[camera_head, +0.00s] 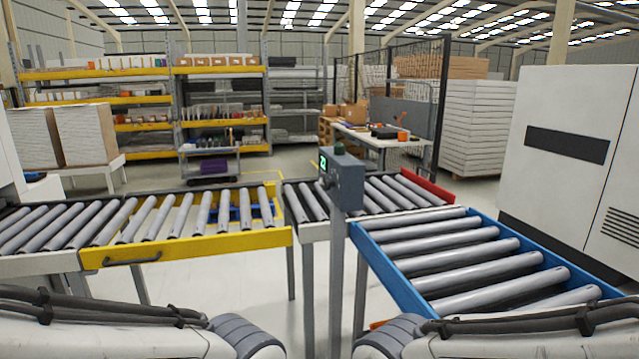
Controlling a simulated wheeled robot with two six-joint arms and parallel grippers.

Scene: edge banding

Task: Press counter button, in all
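The counter box (341,181) is a grey-green box on a grey post in the middle of the head view, between the conveyors. A lit green display (323,162) with a digit shows on its left face. Small knob-like parts (339,149) stand on its top and side; which one is the counter button I cannot tell. My two arms show at the bottom left and bottom right, well short of the box. Both grippers are outside the view.
A yellow-framed roller conveyor (190,241) runs along the left. A blue-framed roller conveyor (400,284) lies at the right, beside a large white machine (570,150). A red-ended roller section (432,188) is behind the box. Shelves and a worktable (385,138) stand farther back.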

